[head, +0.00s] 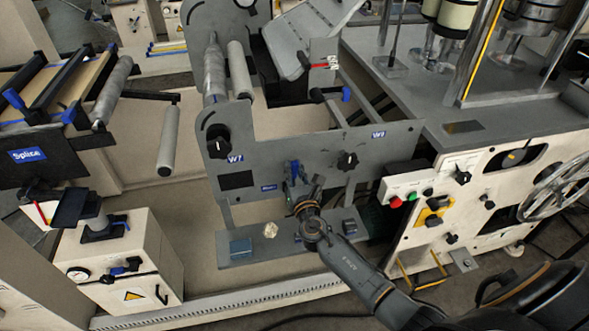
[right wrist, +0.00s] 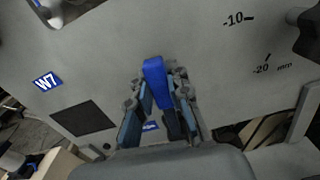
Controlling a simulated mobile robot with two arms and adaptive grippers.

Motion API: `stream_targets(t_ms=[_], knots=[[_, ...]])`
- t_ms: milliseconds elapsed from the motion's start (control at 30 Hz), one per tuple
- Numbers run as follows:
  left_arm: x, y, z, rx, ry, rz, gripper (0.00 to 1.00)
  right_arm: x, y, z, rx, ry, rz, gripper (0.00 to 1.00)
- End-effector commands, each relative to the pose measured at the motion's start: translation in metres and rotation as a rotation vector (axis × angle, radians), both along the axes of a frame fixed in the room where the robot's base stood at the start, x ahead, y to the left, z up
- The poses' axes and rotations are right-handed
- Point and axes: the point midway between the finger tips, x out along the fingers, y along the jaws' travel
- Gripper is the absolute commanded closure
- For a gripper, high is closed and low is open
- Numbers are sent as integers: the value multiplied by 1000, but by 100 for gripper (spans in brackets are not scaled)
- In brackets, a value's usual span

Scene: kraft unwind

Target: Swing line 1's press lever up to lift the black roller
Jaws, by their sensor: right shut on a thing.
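The press lever, a blue handle (head: 294,169), is on the grey side plate of the unwind stand, between two black knobs. My right gripper (head: 298,188) reaches it from the lower right. In the right wrist view the blue lever (right wrist: 154,72) stands between the two fingers of my right gripper (right wrist: 158,88), which are shut on it. Its upper end sticks out past the fingertips, and its lower part is hidden. I cannot clearly pick out the black roller behind the plate. My left gripper is not in view.
The side plate (head: 323,148) has W7 labels and a black knob (head: 347,161) right of the lever. A grey shelf (head: 250,254) lies below it. A control box (head: 408,181) with red and green buttons stands to the right. A white cabinet (head: 143,258) is at left.

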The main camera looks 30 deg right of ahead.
Motion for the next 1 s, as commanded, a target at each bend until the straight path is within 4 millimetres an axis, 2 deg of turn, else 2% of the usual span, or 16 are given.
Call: stream_targets(t_ms=[33, 67, 167, 467, 567, 667, 1000], knots=[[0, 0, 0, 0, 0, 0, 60, 0, 2, -1, -7, 2, 4, 100], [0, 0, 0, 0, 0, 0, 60, 0, 2, -1, -7, 2, 4, 78], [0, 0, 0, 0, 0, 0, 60, 0, 2, -1, -4, 3, 4, 58], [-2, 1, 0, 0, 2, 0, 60, -1, 1, -1, -1, 1, 2, 58], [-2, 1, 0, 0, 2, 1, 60, -7, 2, -1, -1, 1, 2, 58], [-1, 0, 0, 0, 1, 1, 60, -22, 6, -2, -1, 2, 3, 58], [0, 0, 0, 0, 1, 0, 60, -90, 23, -1, -2, 3, 3, 58]])
